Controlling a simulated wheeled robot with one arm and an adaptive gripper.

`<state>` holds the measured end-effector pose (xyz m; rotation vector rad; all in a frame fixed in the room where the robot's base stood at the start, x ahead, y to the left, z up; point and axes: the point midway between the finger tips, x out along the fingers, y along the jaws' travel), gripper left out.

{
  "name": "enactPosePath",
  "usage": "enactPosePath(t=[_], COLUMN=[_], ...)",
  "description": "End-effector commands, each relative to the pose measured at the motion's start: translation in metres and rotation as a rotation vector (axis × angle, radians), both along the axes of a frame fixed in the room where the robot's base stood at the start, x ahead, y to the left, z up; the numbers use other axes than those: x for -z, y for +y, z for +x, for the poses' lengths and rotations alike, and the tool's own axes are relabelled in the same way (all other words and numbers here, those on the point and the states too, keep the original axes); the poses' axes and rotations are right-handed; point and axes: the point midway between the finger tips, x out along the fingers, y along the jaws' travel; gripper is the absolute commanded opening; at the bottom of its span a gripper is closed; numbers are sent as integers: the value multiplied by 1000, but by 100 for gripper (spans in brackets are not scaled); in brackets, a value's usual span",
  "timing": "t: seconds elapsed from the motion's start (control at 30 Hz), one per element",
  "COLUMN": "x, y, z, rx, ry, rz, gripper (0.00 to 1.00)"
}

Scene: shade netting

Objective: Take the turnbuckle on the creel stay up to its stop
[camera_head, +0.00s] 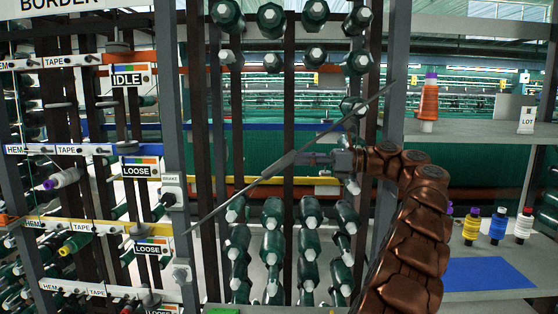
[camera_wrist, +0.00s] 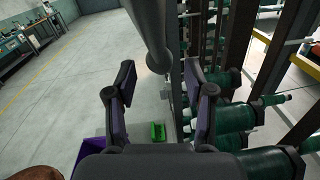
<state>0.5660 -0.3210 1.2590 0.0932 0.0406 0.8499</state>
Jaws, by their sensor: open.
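The creel stay (camera_head: 225,205) is a thin grey rod running diagonally across the creel front, from lower left to upper right. The turnbuckle (camera_head: 278,166) looks like the thicker grey sleeve near the middle of the stay. In the wrist view a thick grey cylinder (camera_wrist: 150,35), apparently the turnbuckle, comes down from the top to between the fingertips. My gripper (camera_head: 308,158) is at the stay from the right, beside the sleeve. In the wrist view my gripper (camera_wrist: 158,72) is open, with gaps at both fingers. A stop cannot be made out.
Green yarn packages (camera_head: 272,215) fill the creel behind the stay, close to my gripper's right in the wrist view. Dark uprights (camera_head: 288,110) stand there too. Tags reading LOOSE (camera_head: 136,171) and IDLE (camera_head: 127,76) hang left. Shelves with spools (camera_head: 497,226) stand right. A green box (camera_wrist: 158,132) is on the floor.

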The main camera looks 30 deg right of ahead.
Motion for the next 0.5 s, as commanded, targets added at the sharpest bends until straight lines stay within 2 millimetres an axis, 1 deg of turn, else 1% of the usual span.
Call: enactPosePath(t=[0.07,0.3,0.5], x=[2,1,0], y=[8,35,46], z=[6,29,41], rx=[-1,-3,1], ry=[1,0,0], rz=[1,-3,0], gripper=[53,53,53])
